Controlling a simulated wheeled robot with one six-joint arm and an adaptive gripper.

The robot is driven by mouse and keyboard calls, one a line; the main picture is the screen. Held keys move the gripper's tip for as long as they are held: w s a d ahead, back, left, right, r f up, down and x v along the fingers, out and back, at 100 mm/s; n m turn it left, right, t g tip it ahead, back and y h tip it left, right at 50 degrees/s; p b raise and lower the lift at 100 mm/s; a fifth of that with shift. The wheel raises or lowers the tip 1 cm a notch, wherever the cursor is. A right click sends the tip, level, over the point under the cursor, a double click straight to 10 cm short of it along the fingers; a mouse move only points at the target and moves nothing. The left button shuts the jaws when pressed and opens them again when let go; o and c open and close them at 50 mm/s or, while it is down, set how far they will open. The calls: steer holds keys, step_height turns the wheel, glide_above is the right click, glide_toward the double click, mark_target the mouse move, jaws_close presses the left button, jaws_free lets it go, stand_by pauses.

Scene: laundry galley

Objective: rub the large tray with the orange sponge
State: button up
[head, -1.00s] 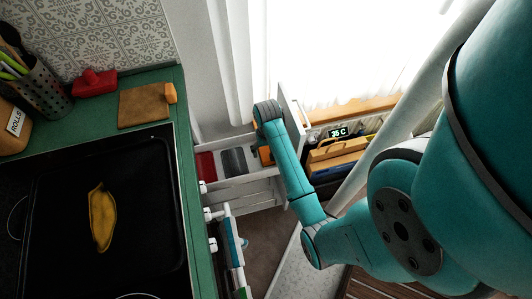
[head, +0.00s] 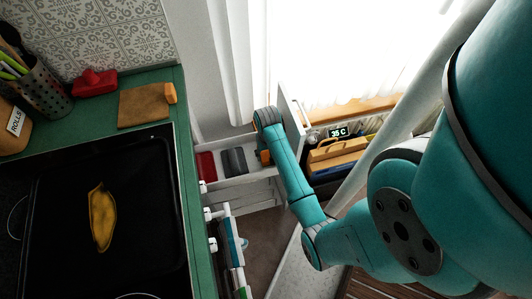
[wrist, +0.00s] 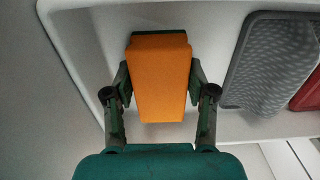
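The large tray (head: 60,250) is black and lies on the green counter at the left of the head view. A yellow-brown patch (head: 103,218) is on its surface. The orange sponge (wrist: 160,80), with a dark green layer beneath, lies in the white open drawer. In the head view only a small part of the sponge (head: 265,157) shows beside the arm. My gripper (wrist: 158,76) points down into the drawer, with a finger against each long side of the sponge, shut on it. The fingers are mostly hidden in the head view.
The drawer (head: 243,193) also holds a grey ribbed item (head: 234,161) and a red item (head: 206,165). On the counter are a brown board (head: 145,107) with an orange block (head: 170,93), a red object (head: 95,82) and a utensil holder (head: 47,95).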

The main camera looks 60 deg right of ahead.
steer(key=c, duration=0.6)
steer(key=shift+r, duration=2.5)
steer(key=shift+c, duration=0.2)
